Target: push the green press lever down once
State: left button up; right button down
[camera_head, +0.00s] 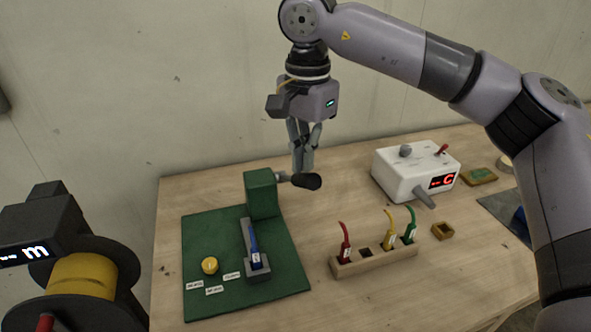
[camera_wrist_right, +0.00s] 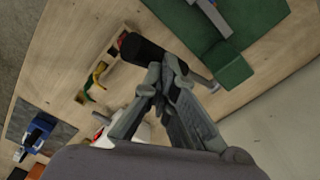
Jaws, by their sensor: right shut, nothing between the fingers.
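The green press (camera_head: 262,195) stands on a green base plate (camera_head: 285,270); its lever (camera_head: 308,181) sticks out to the right, a grey rod with a thick black grip, roughly level. In the wrist view the black grip (camera_wrist_right: 143,47) and the green press block (camera_wrist_right: 230,66) lie beyond my fingertips. My right gripper (camera_head: 303,168) points down with its fingers shut and empty, just above the lever near the grip. In the wrist view the fingertips (camera_wrist_right: 157,80) overlap the lever; I cannot tell whether they touch it. My left gripper is not in view.
A blue-handled piece (camera_head: 253,240) lies in the press's grey channel, beside a yellow button (camera_head: 209,265). A wooden rack (camera_head: 375,260) with red, yellow and green tagged items stands right. A white box (camera_head: 410,170) with a red display is behind it. A yellow spool (camera_head: 82,275) is at left.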

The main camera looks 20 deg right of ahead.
notch_tip(320, 180, down, 13)
jog(key=b, duration=0.8)
jog(key=shift+b, duration=0.4)
dwell(1.0)
jog(key=shift+s, duration=0.1)
jog(key=shift+r+p, duration=6.2)
jog(key=shift+r, duration=2.2)
